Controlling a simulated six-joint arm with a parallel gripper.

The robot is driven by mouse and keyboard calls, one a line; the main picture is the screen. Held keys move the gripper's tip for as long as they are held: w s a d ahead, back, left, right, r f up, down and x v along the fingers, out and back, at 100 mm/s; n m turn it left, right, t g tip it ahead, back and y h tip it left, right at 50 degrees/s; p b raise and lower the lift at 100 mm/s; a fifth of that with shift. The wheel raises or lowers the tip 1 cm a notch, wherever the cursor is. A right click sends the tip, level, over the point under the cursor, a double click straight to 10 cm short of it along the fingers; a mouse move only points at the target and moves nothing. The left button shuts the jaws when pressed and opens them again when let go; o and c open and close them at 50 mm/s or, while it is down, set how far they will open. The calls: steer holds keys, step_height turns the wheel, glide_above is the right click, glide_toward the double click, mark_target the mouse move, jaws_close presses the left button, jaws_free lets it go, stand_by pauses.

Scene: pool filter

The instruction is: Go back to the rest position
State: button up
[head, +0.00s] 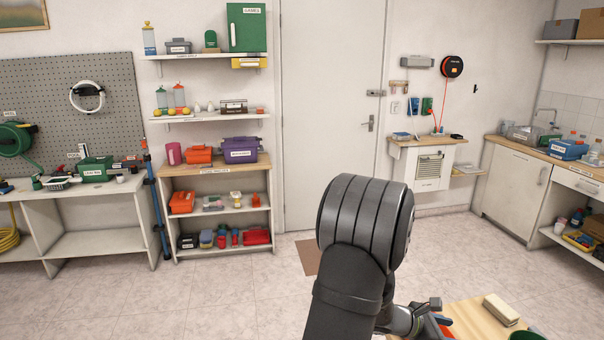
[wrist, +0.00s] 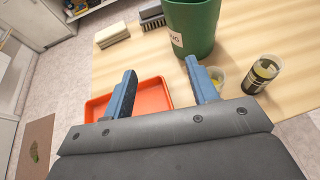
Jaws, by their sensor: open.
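My gripper (wrist: 158,85) shows in the wrist view with its two blue fingers spread apart and nothing between them. It is above a wooden table (wrist: 125,75), pointing over the gap between an orange-red tray (wrist: 150,92) and a green bucket (wrist: 193,30). In the head view my dark arm rises in front of the table (head: 468,316) and hides most of it.
On the table are a cream block (wrist: 112,35), a dark brush (wrist: 152,17), a dark jar (wrist: 261,74) and a small yellowish cup (wrist: 217,75). Shelves (head: 215,170) and a counter (head: 560,150) stand farther off. The floor (head: 200,300) at left is clear.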

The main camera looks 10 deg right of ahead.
steer(key=w+a+r+n+t+y, duration=0.2)
steer(key=w+a+n+t, duration=0.65)
steer(key=w+a, duration=1.05)
steer(key=w+a+n+t+y, duration=0.2)
steer(key=a+n+t+y, duration=0.1)
steer(key=a, duration=1)
steer(key=w+a+r+n+t+y, duration=0.1)
steer(key=w+a+n+t+y, duration=0.2)
steer(key=a, duration=1.1)
steer(key=shift+w+a+n+y, duration=0.25)
steer(key=shift+n+y, duration=0.35)
steer(key=shift+n, duration=0.25)
steer(key=shift+o, duration=0.5)
